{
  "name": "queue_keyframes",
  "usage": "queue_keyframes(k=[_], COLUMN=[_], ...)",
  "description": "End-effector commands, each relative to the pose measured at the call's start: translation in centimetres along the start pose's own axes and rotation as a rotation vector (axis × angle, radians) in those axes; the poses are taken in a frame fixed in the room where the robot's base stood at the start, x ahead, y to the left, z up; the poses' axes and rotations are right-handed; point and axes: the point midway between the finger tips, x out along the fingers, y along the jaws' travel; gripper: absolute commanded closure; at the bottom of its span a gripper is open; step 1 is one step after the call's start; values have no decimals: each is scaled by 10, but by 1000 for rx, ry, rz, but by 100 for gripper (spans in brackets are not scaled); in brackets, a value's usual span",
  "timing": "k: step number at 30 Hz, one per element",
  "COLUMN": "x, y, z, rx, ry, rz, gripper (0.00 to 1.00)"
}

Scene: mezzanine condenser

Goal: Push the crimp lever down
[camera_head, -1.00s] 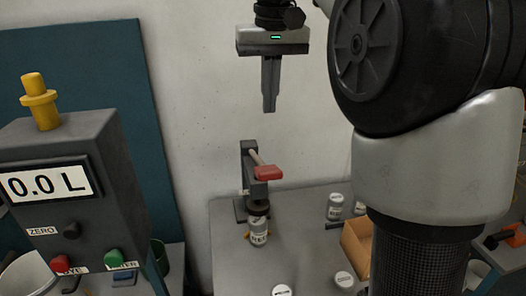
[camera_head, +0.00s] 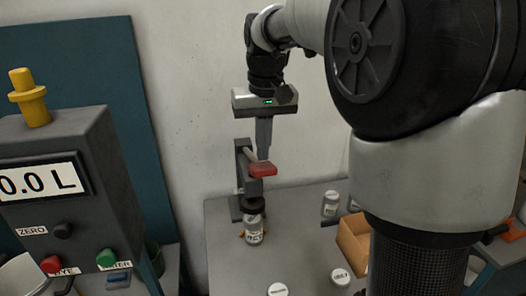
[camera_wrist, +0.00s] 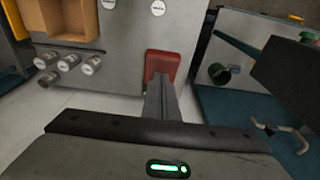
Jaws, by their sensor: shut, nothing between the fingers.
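The crimp lever has a red pad (camera_head: 262,170) at the end of a pale arm on a dark crimper stand (camera_head: 240,180). The red pad also shows in the wrist view (camera_wrist: 162,66). A labelled bottle (camera_head: 253,228) stands upright under the crimper head. My gripper (camera_head: 264,155) is shut and empty, pointing down, with its fingertips at or just above the red pad. In the wrist view the fingers (camera_wrist: 160,84) overlap the near part of the pad. I cannot tell whether they touch it.
A grey table (camera_head: 222,270) carries the crimper, loose bottles (camera_head: 330,204), white-capped bottles (camera_head: 340,276) and an open cardboard box (camera_head: 354,238) on the right. A grey meter box (camera_head: 60,190) reading 0.0 L stands at the left. A pale wall is behind.

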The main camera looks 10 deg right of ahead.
Motion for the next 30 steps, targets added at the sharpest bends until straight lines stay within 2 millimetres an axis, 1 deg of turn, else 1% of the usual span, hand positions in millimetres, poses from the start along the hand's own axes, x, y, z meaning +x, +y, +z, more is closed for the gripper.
queue_keyframes(k=[4, 14, 19, 23, 26, 30], x=[6, 6, 14, 27, 41, 66], y=[0, 0, 0, 0, 0, 0], z=[3, 3, 7, 14, 22, 35], rx=[0, 0, 0, 0, 0, 1], ry=[0, 1, 17, 53, 95, 172], rz=[0, 0, 0, 0, 0, 1], gripper=[100, 100, 100, 100, 100, 100])
